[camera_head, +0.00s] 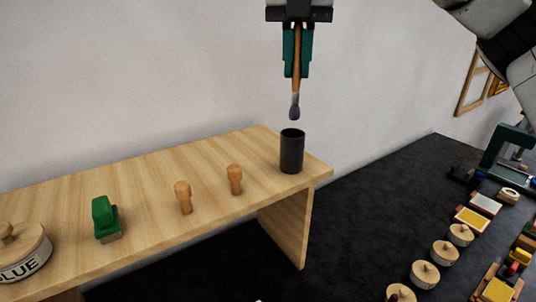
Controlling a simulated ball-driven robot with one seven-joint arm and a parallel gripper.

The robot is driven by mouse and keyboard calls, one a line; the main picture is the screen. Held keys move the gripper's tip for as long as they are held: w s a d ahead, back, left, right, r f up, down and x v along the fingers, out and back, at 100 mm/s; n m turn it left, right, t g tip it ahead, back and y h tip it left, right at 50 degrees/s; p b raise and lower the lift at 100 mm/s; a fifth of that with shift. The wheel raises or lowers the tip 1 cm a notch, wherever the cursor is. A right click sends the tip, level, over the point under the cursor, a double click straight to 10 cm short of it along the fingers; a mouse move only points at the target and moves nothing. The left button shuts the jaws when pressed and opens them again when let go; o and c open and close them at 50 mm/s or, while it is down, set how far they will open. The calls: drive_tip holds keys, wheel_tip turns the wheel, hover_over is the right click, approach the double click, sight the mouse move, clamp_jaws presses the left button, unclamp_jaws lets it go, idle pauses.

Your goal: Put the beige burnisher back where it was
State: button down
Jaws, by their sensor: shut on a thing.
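My gripper (297,70) hangs at the top centre, pointing down, with its teal fingers shut on a slim brush-like tool (295,99). The tool has a tan handle, a pale collar and a dark purple tip that points down. I cannot tell for sure whether it is the beige burnisher. It is upright in the air, its tip apart from and above the black cup (291,153). The cup stands near the right end of the wooden shelf (150,187); its inside is mostly hidden.
Two small wooden pegs (183,197) (235,180), a green block-shaped tool (105,219) and a round lidded pot marked "LUE" (22,252) stand along the shelf. A dark table (375,215) at the right holds several round wooden pieces and small trays.

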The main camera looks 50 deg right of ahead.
sight(294, 104)
wheel_tip(294, 104, down, 10)
drive_tip(key=shift+a+r, duration=0.1)
drive_tip(key=shift+r, duration=0.15)
drive_tip(key=shift+f, duration=0.1)
drive_tip(key=c, duration=1.1)
unclamp_jaws()
wheel_tip(294, 104, up, 12)
drive_tip(key=shift+r+p, duration=0.15)
drive_tip(key=shift+p, duration=0.15)
